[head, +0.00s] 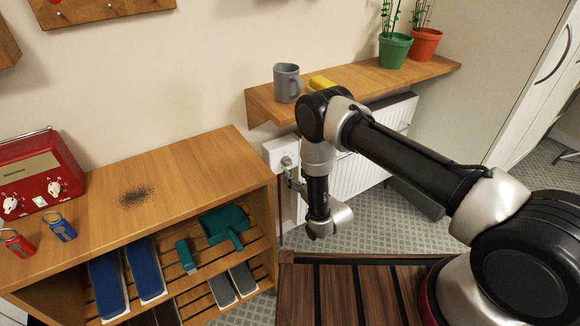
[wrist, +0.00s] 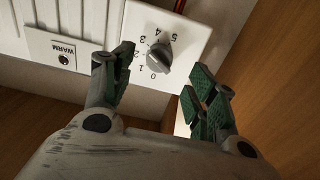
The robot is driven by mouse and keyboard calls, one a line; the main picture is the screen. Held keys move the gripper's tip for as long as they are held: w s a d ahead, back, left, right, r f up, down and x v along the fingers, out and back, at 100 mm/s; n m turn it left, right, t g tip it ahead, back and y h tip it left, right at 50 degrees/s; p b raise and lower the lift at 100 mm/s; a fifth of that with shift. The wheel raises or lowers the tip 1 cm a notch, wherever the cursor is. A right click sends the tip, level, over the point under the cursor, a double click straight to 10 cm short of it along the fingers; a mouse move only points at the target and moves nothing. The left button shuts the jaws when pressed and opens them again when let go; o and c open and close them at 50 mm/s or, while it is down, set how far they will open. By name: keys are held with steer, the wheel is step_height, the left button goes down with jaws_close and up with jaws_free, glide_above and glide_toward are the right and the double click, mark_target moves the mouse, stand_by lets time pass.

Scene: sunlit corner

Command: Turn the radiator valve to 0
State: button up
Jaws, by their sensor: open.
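The radiator valve is a grey round knob (wrist: 159,57) on a white square plate (wrist: 188,25) marked 0 to 5. The numbers appear upside down, with 0 nearest my gripper. I cannot tell for sure which number the knob points at. In the head view the white valve box (head: 272,149) is on the wall right of the wooden shelf unit, with its knob (head: 286,161) facing out. My gripper (wrist: 160,84) is open and empty. Its green-padded fingers are spread to either side of the knob, apart from it. In the head view my arm partly hides the gripper.
A white radiator (head: 365,165) is behind my arm. A small plate reading WARM (wrist: 64,50) is beside the dial. Above is a wall shelf (head: 262,103) with a grey mug (head: 287,83) and plants. The wooden unit (head: 205,165) stands close on the left.

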mark_target(287, 162)
steer(key=x, duration=0.5)
steer(key=shift+w+a, duration=0.1)
steer(key=shift+w, duration=0.1)
steer(key=c, duration=1)
